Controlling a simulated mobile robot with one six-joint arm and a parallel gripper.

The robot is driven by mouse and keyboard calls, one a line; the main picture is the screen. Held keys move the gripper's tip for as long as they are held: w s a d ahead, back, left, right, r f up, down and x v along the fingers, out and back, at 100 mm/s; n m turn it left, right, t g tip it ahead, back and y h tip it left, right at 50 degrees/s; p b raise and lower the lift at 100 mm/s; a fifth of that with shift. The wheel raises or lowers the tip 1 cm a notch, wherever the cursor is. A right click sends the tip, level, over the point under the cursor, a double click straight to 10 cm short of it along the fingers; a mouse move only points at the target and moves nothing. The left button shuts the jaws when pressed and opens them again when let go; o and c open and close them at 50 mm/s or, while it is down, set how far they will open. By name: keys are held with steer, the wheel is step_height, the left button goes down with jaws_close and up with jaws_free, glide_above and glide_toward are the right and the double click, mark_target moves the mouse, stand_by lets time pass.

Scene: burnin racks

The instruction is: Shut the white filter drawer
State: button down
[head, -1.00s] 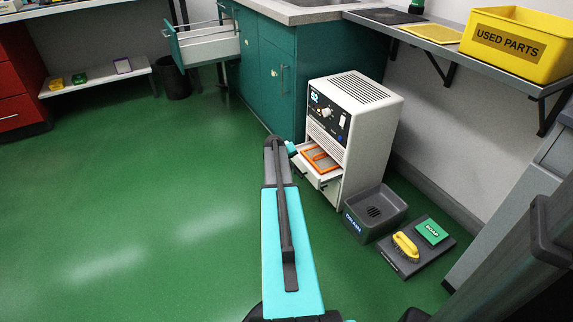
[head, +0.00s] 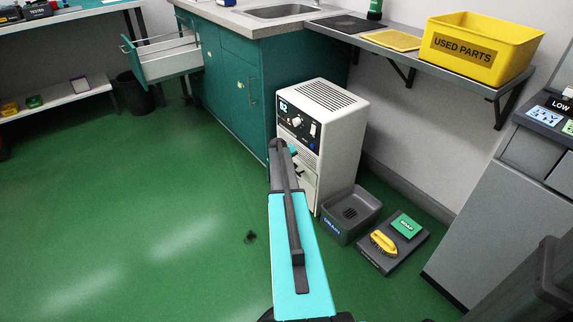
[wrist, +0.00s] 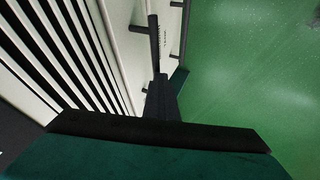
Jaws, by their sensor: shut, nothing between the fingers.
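The white filter unit (head: 340,135) stands on the floor against the teal cabinet. In the head view my arm covers much of its lower front, and neither the drawer's open tray nor an orange frame shows there. In the wrist view a white front panel (wrist: 130,55) with dark bar handles (wrist: 154,38) lies beside the louvred side. I cannot tell whether the drawer is fully flush. My gripper (wrist: 160,85) is shut and empty, close to the white front near a handle; contact is unclear.
A grey drain tray (head: 352,213) and a dark mat (head: 378,264) with a yellow brush (head: 384,242) and a green soap box (head: 406,225) lie right of the unit. An open teal drawer (head: 160,65) juts out at the back left. The green floor on the left is clear.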

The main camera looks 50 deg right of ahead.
steer(key=shift+s+d, duration=0.25)
steer(key=shift+d, duration=0.1)
steer(key=shift+w+a, duration=0.1)
steer(key=s+a+r+p, duration=0.1)
steer(key=a+r+p, duration=0.1)
steer(key=a+r, duration=0.7)
steer(key=shift+a+p, duration=0.15)
steer(key=shift+p, duration=0.25)
stand_by(0.4)
